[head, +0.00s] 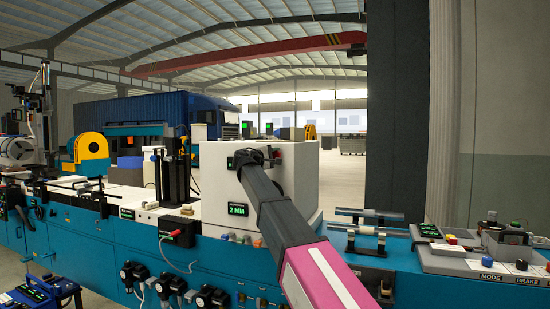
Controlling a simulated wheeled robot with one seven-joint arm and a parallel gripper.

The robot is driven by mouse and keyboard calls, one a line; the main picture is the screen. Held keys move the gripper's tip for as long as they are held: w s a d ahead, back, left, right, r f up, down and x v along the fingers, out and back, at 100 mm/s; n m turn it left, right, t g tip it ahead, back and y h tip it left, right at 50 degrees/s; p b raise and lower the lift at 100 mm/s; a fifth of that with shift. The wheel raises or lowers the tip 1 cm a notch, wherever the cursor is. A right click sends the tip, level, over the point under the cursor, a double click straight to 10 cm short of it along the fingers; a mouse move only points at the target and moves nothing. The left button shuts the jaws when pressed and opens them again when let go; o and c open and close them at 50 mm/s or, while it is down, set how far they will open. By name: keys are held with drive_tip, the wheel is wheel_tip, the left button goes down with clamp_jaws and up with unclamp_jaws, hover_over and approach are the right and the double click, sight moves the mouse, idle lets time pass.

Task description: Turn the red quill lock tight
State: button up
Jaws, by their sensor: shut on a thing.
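My arm reaches in from the lower right to the front face of the white headstock box (298,190). My gripper (271,154) is at the upper part of that face, small and partly covered by my own arm. It is shut on a small part there, at the place of the quill lock. The lock's red colour and its angle cannot be made out, as the gripper and arm hide it. A black display reading "2 MM" (237,210) is on the same face, left of my arm.
The teal machine bed (100,240) runs across the front. A black fixture (176,175) stands left of the headstock. To the right are a roller stand (368,238) and a control panel (490,262). A blue case (40,293) is at lower left.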

drive_tip(key=shift+m, duration=0.4)
drive_tip(key=o, duration=0.9)
drive_tip(key=shift+o, duration=0.2)
drive_tip(key=v, duration=1)
drive_tip(key=shift+s+a, duration=0.3)
